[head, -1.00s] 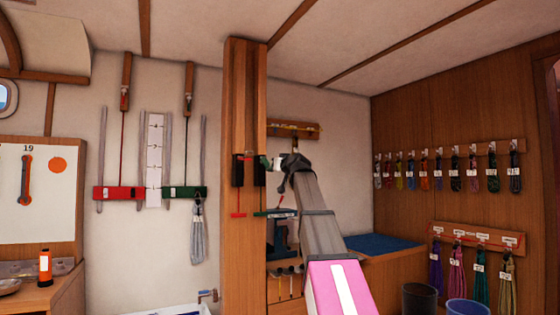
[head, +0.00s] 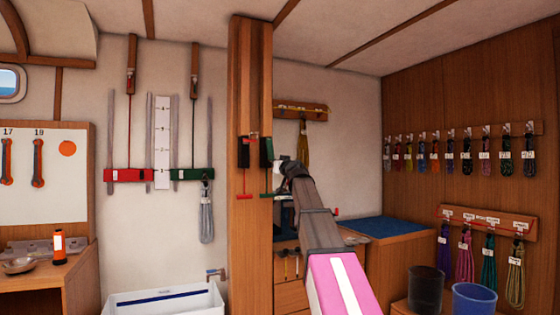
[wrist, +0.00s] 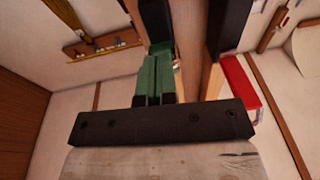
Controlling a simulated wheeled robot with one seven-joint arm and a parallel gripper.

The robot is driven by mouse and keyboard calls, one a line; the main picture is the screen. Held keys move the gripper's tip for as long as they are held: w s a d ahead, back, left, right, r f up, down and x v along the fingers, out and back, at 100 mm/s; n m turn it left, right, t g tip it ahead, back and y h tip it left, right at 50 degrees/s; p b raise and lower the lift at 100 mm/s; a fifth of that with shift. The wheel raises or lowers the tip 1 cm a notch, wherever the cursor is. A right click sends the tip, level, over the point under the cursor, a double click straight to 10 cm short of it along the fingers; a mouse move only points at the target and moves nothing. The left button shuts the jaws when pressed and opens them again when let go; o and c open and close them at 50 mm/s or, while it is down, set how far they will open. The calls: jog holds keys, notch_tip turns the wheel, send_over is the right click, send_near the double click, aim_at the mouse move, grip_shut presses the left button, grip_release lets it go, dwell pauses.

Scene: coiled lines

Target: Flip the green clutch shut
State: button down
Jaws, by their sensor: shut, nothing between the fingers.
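The green clutch (head: 266,152) is a dark body with green on it, mounted on the right side of the wooden post. In the wrist view its dark body (wrist: 155,18) runs up from a green part (wrist: 162,62) straight ahead of my gripper's black palm bar. My gripper (head: 279,162) is shut and empty, just right of and slightly below the clutch in the head view. I cannot tell whether the fingers touch it. My wrist partly hides the area, and the lever's position is unclear.
A matching dark clutch (head: 243,152) with a red part sits close by on the left of the same post (head: 249,85). A red rail block (head: 130,175) and a green one (head: 191,174) are on the wall left. A blue-topped counter (head: 385,227) stands right of my arm.

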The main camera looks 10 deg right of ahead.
jog(key=shift+w+a+f, duration=0.25)
jog(key=shift+w+f, duration=0.25)
jog(key=shift+w, duration=0.4)
jog(key=shift+w+a+f, duration=0.2)
jog(key=shift+w+f, duration=0.3)
jog(key=shift+w, duration=0.35)
